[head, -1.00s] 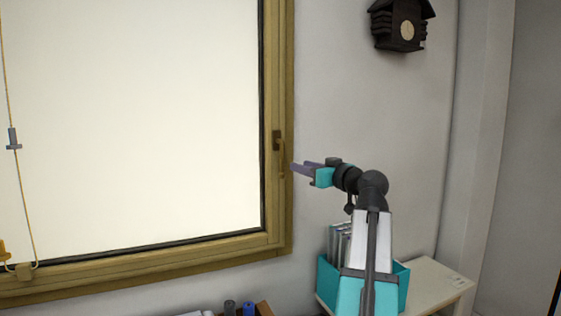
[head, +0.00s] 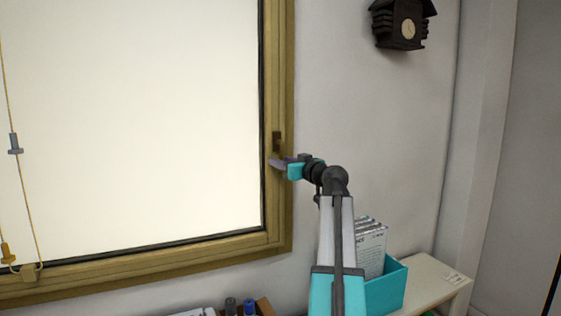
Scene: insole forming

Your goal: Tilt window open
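The window (head: 130,110) has a wooden frame and a bright pane, and it looks shut. Its handle (head: 277,141) is on the right side of the frame; the dark base shows, while the lever below it is mostly hidden behind my gripper. My gripper (head: 277,164) is at the handle's lever, just under the base, pointing left. Its purple-grey fingers overlap the lever in the picture. I cannot tell whether they touch it or have closed on it.
A teal box (head: 388,290) with papers stands on a pale shelf (head: 437,280) at the lower right. A dark cuckoo clock (head: 402,25) hangs on the wall. Markers (head: 240,307) are below the window. A blind cord (head: 15,145) hangs at the left.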

